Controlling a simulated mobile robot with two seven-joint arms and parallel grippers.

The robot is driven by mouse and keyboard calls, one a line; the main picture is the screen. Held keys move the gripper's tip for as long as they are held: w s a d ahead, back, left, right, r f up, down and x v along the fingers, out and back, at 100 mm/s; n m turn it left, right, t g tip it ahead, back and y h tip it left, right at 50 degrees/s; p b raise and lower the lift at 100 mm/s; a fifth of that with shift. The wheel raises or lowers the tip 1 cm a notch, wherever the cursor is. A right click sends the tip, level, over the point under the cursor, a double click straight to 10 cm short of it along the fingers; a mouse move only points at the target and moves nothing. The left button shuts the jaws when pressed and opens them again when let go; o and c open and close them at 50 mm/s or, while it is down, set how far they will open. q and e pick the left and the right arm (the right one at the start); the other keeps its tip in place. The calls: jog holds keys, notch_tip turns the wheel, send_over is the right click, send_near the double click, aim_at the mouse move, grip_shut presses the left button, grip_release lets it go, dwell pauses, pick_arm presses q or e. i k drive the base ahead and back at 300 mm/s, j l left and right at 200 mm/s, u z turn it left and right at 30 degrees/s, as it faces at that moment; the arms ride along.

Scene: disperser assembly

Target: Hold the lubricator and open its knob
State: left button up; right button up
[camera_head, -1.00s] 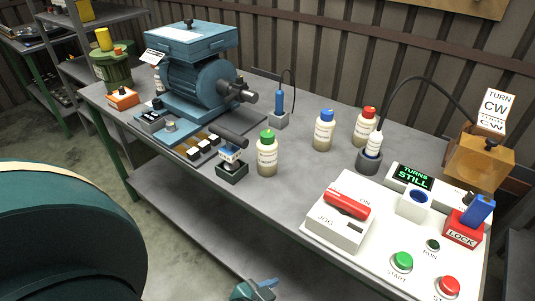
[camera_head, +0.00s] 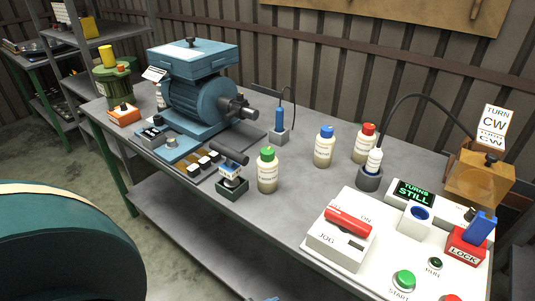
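No part in view is labelled as the lubricator. An amber see-through box (camera_head: 480,180) with a dark knob (camera_head: 492,159) on top stands at the right end of the bench. A black hose arches from near it to a white-bodied nozzle (camera_head: 374,161) standing in a grey holder (camera_head: 369,180). Bottles with a green cap (camera_head: 267,172), a blue cap (camera_head: 324,147) and a red cap (camera_head: 365,143) stand upright on the bench. Neither gripper shows clearly; only a small blue sliver shows at the bottom edge, and I cannot tell what it is.
A blue motor-like machine (camera_head: 200,95) stands at the bench's left. A white control panel (camera_head: 375,270) with a red JOG/ON handle (camera_head: 348,222), a green START button (camera_head: 404,280) and a red LOCK block (camera_head: 467,246) fills the right front. Bare grey bench top lies between the bottles and panel.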

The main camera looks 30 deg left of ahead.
aim_at(266, 153)
jog(key=j, duration=0.45)
jog(key=k+j, duration=0.1)
jog(key=j, duration=0.35)
jog(key=j+z, duration=0.1)
jog(key=j, duration=0.35)
jog(key=k, duration=0.05)
